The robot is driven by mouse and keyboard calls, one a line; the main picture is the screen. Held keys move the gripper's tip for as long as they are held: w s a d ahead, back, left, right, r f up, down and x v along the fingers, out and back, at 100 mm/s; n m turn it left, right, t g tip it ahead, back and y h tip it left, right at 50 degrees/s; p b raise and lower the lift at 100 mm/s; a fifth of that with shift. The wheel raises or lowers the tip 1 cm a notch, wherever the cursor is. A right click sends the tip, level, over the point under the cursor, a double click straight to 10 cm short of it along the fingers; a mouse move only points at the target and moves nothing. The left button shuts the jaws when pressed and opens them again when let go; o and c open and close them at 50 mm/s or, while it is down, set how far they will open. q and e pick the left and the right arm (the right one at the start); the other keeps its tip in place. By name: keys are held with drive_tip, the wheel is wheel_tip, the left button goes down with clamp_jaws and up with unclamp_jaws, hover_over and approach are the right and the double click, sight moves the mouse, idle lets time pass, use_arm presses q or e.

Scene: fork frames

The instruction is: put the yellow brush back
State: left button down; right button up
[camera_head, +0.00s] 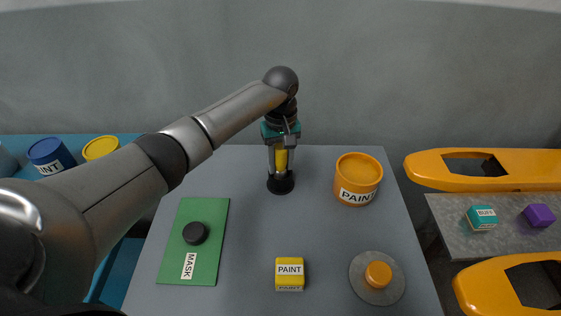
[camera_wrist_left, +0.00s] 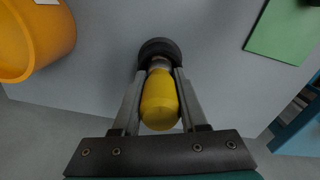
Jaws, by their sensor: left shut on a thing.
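The yellow brush (camera_head: 281,160) stands upright at the back middle of the grey table, with its dark round end (camera_head: 281,183) down at the tabletop. My left gripper (camera_head: 281,170) comes from above and is shut on its yellow handle. In the left wrist view the yellow handle (camera_wrist_left: 159,100) sits between the two fingers, and the dark round end (camera_wrist_left: 159,50) shows beyond the fingertips. I cannot tell whether the dark end touches the table. My right gripper is not in view.
An orange PAINT pot (camera_head: 358,180) stands right of the brush. A green MASK board (camera_head: 205,250) with a black knob lies front left. A yellow PAINT block (camera_head: 289,274) and a grey disc (camera_head: 361,288) with an orange knob are in front. Blue and yellow tins stand left.

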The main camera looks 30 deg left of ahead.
use_arm(q)
drive_tip(key=c, duration=0.9)
unclamp_jaws()
drive_tip(key=shift+f, duration=0.2)
drive_tip(key=o, duration=0.5)
drive_tip(key=shift+c, duration=0.2)
drive_tip(key=shift+r, duration=0.2)
wheel_tip(320, 180, up, 12)
drive_tip(key=shift+r+p, duration=0.1)
drive_tip(key=shift+p, duration=0.65)
